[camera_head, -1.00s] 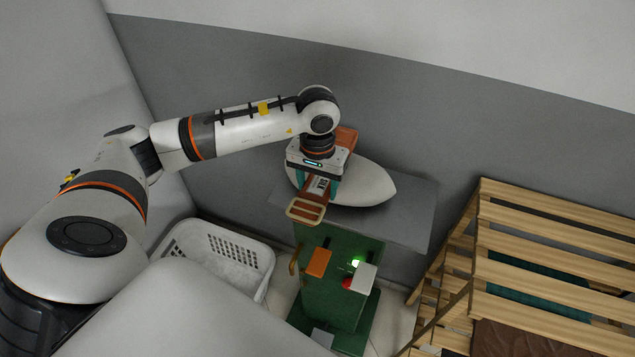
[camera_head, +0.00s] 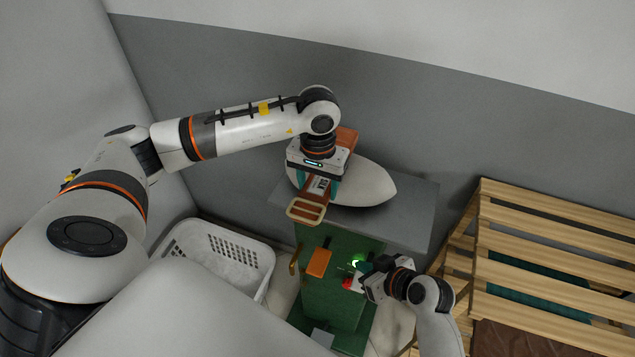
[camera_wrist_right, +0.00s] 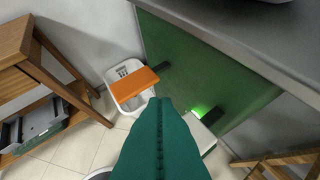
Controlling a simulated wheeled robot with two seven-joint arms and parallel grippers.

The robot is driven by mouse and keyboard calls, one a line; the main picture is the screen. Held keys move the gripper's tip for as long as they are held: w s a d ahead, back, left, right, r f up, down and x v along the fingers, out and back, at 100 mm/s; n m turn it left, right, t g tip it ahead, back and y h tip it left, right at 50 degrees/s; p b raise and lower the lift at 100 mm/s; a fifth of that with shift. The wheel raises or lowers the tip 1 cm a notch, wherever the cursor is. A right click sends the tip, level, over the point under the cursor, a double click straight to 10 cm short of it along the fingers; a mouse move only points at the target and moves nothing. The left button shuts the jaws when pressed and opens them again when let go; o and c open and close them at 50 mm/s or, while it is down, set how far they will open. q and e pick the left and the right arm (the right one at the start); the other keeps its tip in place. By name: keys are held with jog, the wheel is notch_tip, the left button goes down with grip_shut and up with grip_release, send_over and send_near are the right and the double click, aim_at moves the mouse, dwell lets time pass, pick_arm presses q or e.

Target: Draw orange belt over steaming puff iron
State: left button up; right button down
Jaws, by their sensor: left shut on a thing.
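The puff iron, a white egg-shaped form (camera_head: 365,183), sits on a grey tabletop (camera_head: 418,205). The orange-brown belt (camera_head: 347,138) lies over its left end, its rectangular buckle (camera_head: 305,211) hanging at the front edge. My left gripper (camera_head: 318,188) is shut on the belt above the form and hides part of both. My right gripper (camera_head: 361,267) is in front of the green stand, beside a green light and a red knob. In the right wrist view its teal fingers (camera_wrist_right: 158,110) are together with a seam between them. No belt shows in them.
The green stand (camera_head: 340,245) carries an orange pedal (camera_head: 317,263) and a white pedal, seen in the right wrist view (camera_wrist_right: 202,135). A white laundry basket (camera_head: 220,260) stands left. A slatted wooden rack (camera_head: 540,235) stands right.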

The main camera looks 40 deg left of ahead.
aim_at(323, 181)
pick_arm(q)
jog(key=shift+w, duration=0.1)
pick_arm(e)
jog(key=shift+w+d+r+n+h, duration=0.35)
jog(key=shift+w+r+n, duration=0.15)
jog(key=shift+w+n, duration=0.2)
jog(key=shift+f, duration=2.65)
jog(key=shift+f, duration=0.2)
jog(key=shift+s+f, duration=0.1)
jog(key=shift+f, duration=1.5)
pick_arm(q)
jog(key=shift+f, duration=1.1)
jog(key=shift+s, duration=0.25)
pick_arm(e)
jog(key=shift+d, duration=0.1)
pick_arm(q)
jog(key=shift+s+d+f, duration=0.1)
jog(key=shift+s+d, duration=0.1)
jog(key=shift+s, duration=0.55)
jog(key=shift+s+d, duration=0.2)
jog(key=shift+s, duration=0.5)
jog(key=shift+w, duration=0.1)
jog(key=shift+w+a, duration=0.25)
jog(key=shift+w, duration=0.75)
jog(key=shift+w+a, duration=0.2)
jog(key=shift+w, duration=0.75)
jog(key=shift+w+a, duration=0.25)
jog(key=shift+w, duration=0.75)
